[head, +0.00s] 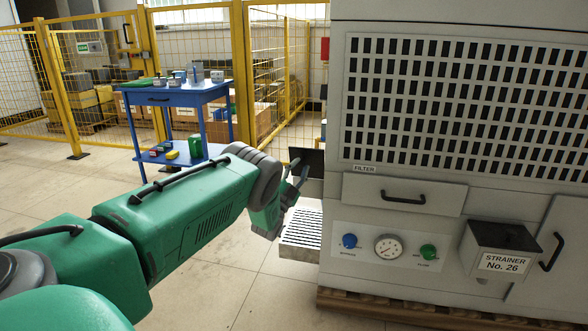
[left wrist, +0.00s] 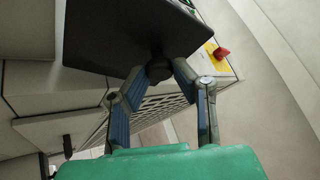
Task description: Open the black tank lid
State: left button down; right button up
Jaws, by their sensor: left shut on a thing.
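The black tank lid (head: 308,161) shows in the head view as a dark panel beside the left side of the grey machine. In the left wrist view the lid (left wrist: 125,30) is a large dark plate with a round black knob (left wrist: 160,69). My left gripper (head: 299,170) is at the lid. In the left wrist view my left gripper (left wrist: 159,73) has its two fingers closed around the knob, one on each side. The lid appears tilted up, but its exact angle is hard to tell. My right gripper is not in view.
The grey machine (head: 390,190) fills the right, with a filter drawer (head: 403,194) and a strainer box (head: 503,250). A slotted tray (head: 302,229) juts out below my gripper. A red knob (left wrist: 221,53) is near the lid. A blue cart (head: 180,97) stands behind; open floor lies left.

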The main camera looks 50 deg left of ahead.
pick_arm(q)
jog(key=shift+d+f, duration=0.15)
jog(key=shift+f, duration=0.05)
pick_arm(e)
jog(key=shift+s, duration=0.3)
